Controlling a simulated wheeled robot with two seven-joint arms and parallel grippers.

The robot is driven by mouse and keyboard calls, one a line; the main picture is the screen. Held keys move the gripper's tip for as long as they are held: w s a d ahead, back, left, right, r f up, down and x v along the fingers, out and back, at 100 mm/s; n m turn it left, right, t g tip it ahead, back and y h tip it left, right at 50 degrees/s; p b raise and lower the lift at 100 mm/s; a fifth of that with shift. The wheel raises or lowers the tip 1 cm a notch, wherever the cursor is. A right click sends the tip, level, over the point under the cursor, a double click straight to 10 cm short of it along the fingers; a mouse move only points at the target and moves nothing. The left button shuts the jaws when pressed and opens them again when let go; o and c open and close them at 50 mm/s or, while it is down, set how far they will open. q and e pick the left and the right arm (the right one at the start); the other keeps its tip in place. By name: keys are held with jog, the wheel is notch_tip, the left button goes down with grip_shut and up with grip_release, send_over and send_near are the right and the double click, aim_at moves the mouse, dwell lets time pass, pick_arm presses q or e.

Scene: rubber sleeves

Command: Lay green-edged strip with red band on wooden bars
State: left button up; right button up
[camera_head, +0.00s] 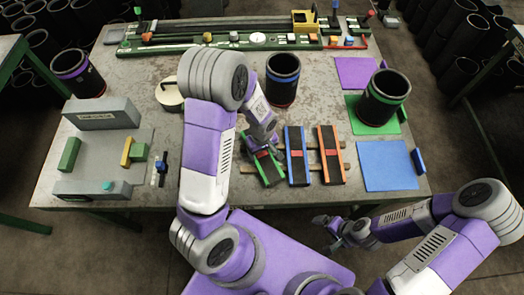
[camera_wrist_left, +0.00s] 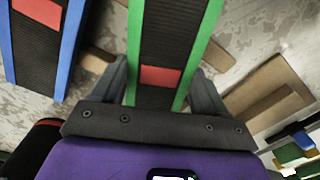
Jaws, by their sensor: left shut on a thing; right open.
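The green-edged strip (camera_head: 271,175) is black with a red band and lies slightly askew left of the blue-edged strip. My left gripper (camera_head: 262,150) is shut on it from above. In the left wrist view the strip (camera_wrist_left: 160,45) runs between the fingers, its red band close to the palm. The wooden bars (camera_head: 247,169) run crosswise beneath the row of strips. A bar (camera_wrist_left: 215,55) also shows beside the strip in the wrist view; I cannot tell whether the strip touches it. My right gripper (camera_head: 325,222) is open and empty, in front of the table's front edge.
A blue-edged strip (camera_head: 297,160) and an orange-edged strip (camera_head: 330,160) lie close by on the right. A black sleeve with a blue band (camera_head: 283,80) stands behind. A blue mat (camera_head: 387,166) lies right; a grey fixture (camera_head: 103,150) stands left.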

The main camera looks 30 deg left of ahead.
aim_at(262, 154)
pick_arm(q)
jog(key=shift+f, duration=0.35)
jog(key=o, duration=1.2)
jog(key=shift+r, duration=0.1)
notch_tip(262, 154, up, 8)
jog(key=shift+f+p, duration=0.2)
jog(key=shift+p, duration=0.35)
jog(key=shift+s+f, duration=0.1)
